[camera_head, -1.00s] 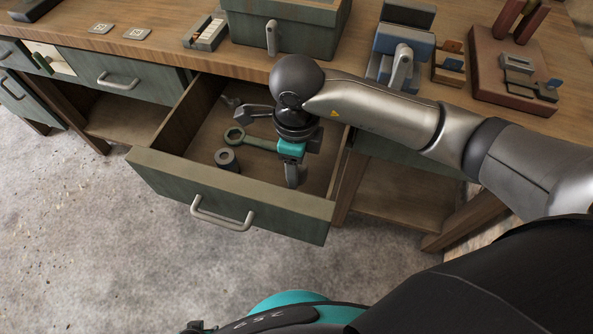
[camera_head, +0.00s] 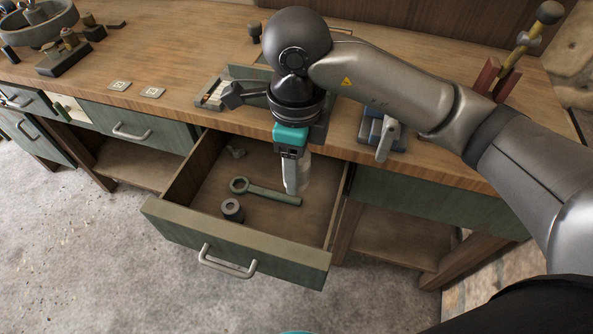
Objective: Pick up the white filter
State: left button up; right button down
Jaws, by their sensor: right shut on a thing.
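The white filter (camera_head: 305,174) is a pale, rounded thing at the fingers of my right gripper (camera_head: 295,180). My right gripper points down and is shut on the filter. The finger and teal palm hide much of it. It appears held above the right part of the open drawer (camera_head: 235,237). My left gripper is not in view.
A green ring wrench (camera_head: 268,193), a dark hollow cylinder (camera_head: 232,210) and a small grey piece (camera_head: 236,152) lie in the drawer. On the bench, a small tray (camera_head: 212,95) and a blue-grey device (camera_head: 381,131) stand near the front edge. The bench left of the tray has free room.

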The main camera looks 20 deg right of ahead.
notch_tip(320, 180, up, 5)
jog(key=p, duration=0.2)
jog(key=shift+f+p, duration=0.2)
jog(key=shift+p, duration=0.1)
notch_tip(320, 180, up, 3)
jog(key=shift+f+p, duration=0.1)
jog(key=shift+p, duration=0.9)
jog(key=shift+r+p, duration=0.35)
jog(key=shift+r, duration=0.25)
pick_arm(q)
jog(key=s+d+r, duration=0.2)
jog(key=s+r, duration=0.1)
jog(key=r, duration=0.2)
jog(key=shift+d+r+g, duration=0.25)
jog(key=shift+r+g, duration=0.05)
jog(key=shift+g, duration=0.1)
